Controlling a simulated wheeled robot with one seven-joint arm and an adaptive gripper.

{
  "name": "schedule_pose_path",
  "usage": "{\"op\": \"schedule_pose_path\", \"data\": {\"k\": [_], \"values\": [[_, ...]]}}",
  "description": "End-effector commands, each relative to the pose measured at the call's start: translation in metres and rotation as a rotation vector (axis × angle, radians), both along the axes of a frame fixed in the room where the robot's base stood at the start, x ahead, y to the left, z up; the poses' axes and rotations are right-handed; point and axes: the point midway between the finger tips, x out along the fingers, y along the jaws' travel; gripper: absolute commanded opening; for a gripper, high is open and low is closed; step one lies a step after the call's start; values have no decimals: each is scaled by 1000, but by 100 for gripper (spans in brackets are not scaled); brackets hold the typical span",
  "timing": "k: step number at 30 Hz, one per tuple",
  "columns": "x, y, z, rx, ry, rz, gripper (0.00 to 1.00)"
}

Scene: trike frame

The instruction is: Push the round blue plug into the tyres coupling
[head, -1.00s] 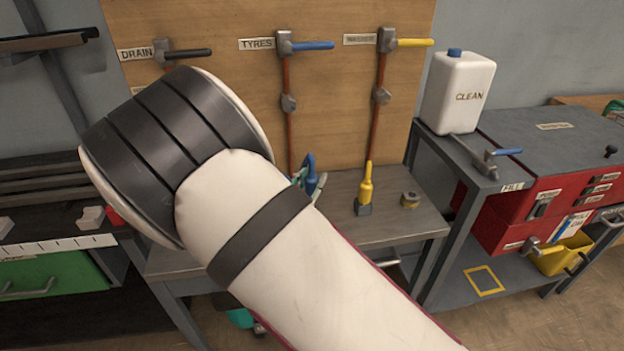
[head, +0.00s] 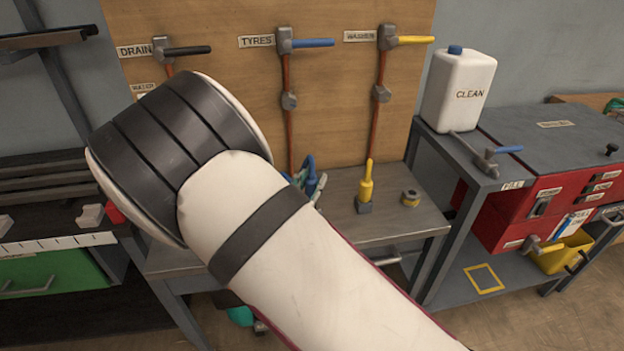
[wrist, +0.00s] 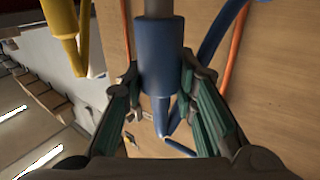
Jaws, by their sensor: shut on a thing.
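The round blue plug (wrist: 158,55) is between the green-padded fingers of my gripper (wrist: 168,82) in the wrist view, and they are shut on it. A grey cylindrical piece joins its wide end at the top edge; I cannot tell whether it is the plug's nose or a coupling. In the head view, blue of the plug or its hose (head: 310,166) shows low over the bench beside my forearm, which hides most of my gripper. The TYRES label (head: 257,41) is on the board beside a blue-handled valve (head: 308,43). I cannot make out the tyres coupling for certain.
Orange hoses (head: 290,135) run down the board. A white CLEAN jug (head: 458,92) stands on the right-hand cart.

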Motion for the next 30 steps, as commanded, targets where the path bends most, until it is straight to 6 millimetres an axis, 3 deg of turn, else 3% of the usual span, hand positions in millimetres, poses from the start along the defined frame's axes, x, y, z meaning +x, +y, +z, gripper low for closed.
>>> {"op": "schedule_pose_path", "data": {"k": [30], "values": [[0, 0, -23, -1, -1, -1, 0]]}}
